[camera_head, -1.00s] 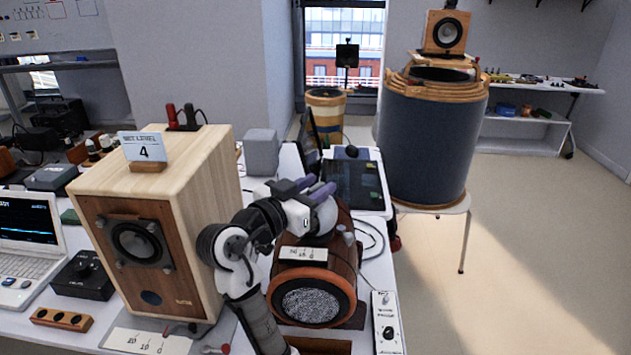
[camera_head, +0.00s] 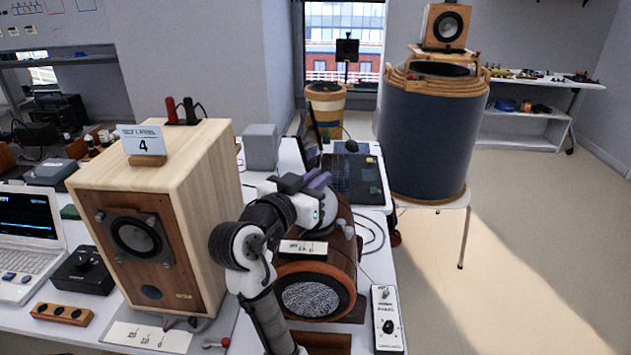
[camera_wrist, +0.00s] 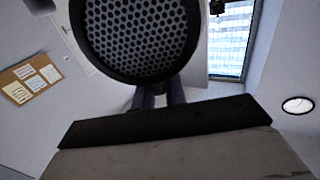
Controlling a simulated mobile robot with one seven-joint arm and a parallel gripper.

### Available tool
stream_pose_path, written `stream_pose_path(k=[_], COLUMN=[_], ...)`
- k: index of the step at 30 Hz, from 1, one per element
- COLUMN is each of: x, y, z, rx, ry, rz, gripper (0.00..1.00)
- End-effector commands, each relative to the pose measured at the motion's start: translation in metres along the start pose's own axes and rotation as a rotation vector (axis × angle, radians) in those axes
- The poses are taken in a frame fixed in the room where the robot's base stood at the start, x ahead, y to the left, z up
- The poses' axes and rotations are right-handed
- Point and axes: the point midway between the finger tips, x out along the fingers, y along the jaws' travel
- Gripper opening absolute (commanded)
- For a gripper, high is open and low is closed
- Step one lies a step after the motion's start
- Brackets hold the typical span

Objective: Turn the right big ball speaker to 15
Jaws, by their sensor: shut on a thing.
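The round brown speaker (camera_head: 345,262) lies on the white table to the right of the box speaker, its grey patterned front (camera_head: 310,299) facing me. A white scale card (camera_head: 305,248) sits on its upper front; its figures are too small to read. My gripper (camera_head: 318,181) is over its top, with purple fingers. In the wrist view my dark fingers (camera_wrist: 160,97) reach up to a round black-rimmed mesh (camera_wrist: 140,35). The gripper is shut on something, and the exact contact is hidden. I cannot tell which part of the speaker the mesh belongs to.
A wooden box speaker (camera_head: 150,235) stands close left of my arm, topped by a card (camera_head: 142,146) reading 4. A laptop (camera_head: 30,240) is at far left. A small white switch box (camera_head: 387,318) is at the table's right edge. Open floor lies right.

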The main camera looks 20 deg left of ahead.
Motion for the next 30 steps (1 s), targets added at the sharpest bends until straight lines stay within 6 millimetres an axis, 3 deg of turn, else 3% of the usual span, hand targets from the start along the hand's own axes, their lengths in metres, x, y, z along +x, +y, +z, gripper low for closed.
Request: stream_pose_path(k=[9, 21, 22, 26, 30], x=[0.0001, -0.0005, -0.0005, -0.0005, -0.0005], y=[0.0005, -0.0003, -0.0003, -0.0003, -0.0003], z=[-0.0009, -0.0014, -0.0014, -0.0012, -0.0009], rx=[0.0, 0.001, 0.001, 0.001, 0.0], ry=[0.003, 0.006, 0.006, 0.005, 0.004], rz=[-0.202, -0.226, -0.226, -0.226, -0.226], gripper=[0.0, 0.0, 0.17, 0.34, 0.35])
